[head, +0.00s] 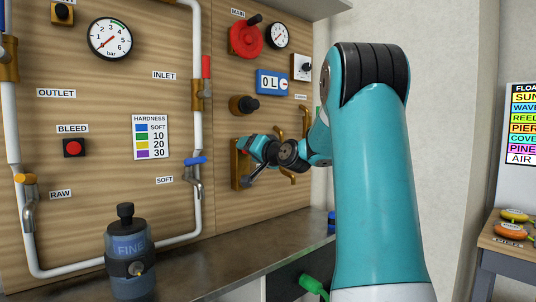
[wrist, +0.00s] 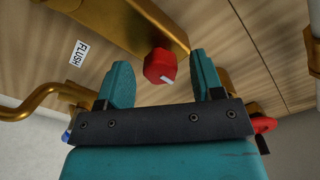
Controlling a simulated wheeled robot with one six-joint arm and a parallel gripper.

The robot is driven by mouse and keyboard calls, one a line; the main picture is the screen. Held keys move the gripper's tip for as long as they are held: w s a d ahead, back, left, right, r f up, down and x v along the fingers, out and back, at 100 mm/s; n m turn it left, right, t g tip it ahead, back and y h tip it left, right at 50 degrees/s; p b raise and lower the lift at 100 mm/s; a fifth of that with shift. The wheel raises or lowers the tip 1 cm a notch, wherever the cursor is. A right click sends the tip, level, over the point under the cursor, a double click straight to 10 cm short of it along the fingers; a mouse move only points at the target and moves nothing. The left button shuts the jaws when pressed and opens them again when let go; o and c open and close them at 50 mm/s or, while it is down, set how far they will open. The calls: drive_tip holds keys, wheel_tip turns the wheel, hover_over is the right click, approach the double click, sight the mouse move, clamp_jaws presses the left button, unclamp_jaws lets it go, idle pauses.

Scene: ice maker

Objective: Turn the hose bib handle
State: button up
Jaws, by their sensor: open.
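The RAW tap (head: 27,200) has a yellow handle and the SOFT tap (head: 194,178) has a blue handle; both are on the panel in the head view. My gripper (head: 248,147) is at a brass fixture (head: 239,172) right of the SOFT tap. In the wrist view my gripper (wrist: 161,72) is open. A red knob (wrist: 159,66) on a brass body (wrist: 130,22) shows between its fingers, with gaps on both sides. I cannot tell which fitting is the hose bib. My gripper hides much of the brass fixture in the head view.
A FLUSH label (wrist: 78,53) is beside the brass body. Brass pipework (head: 305,120) is close right of my gripper. A blue filter bottle (head: 128,250) stands at the counter's left; the counter (head: 225,258) below my gripper is largely clear. A red MAIN valve (head: 245,39) is above.

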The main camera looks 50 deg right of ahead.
drive_tip(key=b+v, duration=0.1)
drive_tip(key=v, duration=1.5)
drive_tip(key=shift+s+b, duration=0.25)
drive_tip(key=shift+b, duration=0.15)
drive_tip(key=shift+a, duration=0.2)
drive_tip(key=w+a+f+n+g+y, duration=0.2)
drive_tip(key=a+f+n+y, duration=0.1)
drive_tip(key=a, duration=0.5)
drive_tip(key=w+a+f+n+g+y, duration=0.2)
drive_tip(key=w+a+f+g+y, duration=0.15)
drive_tip(key=a, duration=0.45)
drive_tip(key=w+a+f+n+g+y, duration=0.1)
drive_tip(key=a+f+n+y, duration=0.25)
drive_tip(key=a, duration=0.55)
drive_tip(key=s+a+f+n+g+h, duration=0.1)
drive_tip(key=s+a+f+n+g, duration=0.35)
drive_tip(key=s+a, duration=0.35)
drive_tip(key=s+a+f+n+g+h, duration=0.1)
drive_tip(key=s+a+f+n+g, duration=0.4)
drive_tip(key=s+a, duration=0.4)
wheel_tip(320, 180, up, 22)
drive_tip(key=g+p, duration=0.1)
drive_tip(key=p, duration=2.2)
drive_tip(key=shift+s+d+r+m+g, duration=0.2)
drive_tip(key=shift+m+g, duration=0.1)
drive_tip(key=shift+m, duration=0.1)
